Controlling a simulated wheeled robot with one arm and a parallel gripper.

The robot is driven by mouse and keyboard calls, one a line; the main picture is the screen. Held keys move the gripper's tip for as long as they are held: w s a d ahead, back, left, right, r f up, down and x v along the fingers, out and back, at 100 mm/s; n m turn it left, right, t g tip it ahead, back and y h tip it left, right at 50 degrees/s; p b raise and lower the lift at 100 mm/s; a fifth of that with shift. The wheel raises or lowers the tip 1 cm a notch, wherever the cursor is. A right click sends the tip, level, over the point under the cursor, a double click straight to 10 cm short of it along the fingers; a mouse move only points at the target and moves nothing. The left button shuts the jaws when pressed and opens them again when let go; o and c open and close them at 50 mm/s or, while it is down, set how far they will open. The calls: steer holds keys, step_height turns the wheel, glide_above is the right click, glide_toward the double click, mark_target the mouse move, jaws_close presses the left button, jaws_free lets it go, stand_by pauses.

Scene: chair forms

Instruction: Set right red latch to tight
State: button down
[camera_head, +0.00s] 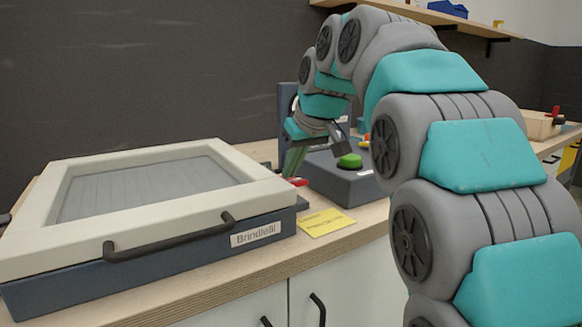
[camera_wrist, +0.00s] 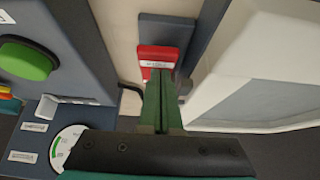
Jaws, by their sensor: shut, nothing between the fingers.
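The red latch (camera_wrist: 157,54) shows in the wrist view as a red block with a pale, unreadable label, beside a dark slate strip at the side of the framed box. In the head view a small red part of it (camera_head: 298,182) shows at the box's right side. My gripper (camera_wrist: 163,75) has its green fingers closed together and empty. Their tips overlap the lower edge of the latch in the wrist view; I cannot tell if they touch. In the head view my gripper (camera_head: 289,172) points down just beside the latch. The latch's setting cannot be read.
The slate box with a cream framed lid (camera_head: 150,235) and black front handle (camera_head: 170,238) fills the left of the bench. A slate control box with a green button (camera_head: 350,161) stands close on the right. A yellow note (camera_head: 326,222) lies in front.

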steer(key=shift+f+b, duration=0.2)
steer(key=shift+b, duration=0.25)
steer(key=shift+s+d+b, duration=0.1)
steer(key=shift+s+b, duration=0.1)
steer(key=shift+b, duration=0.15)
steer(key=shift+t+y+b, duration=0.3)
steer(key=shift+t+b, duration=0.1)
steer(key=shift+b, duration=0.05)
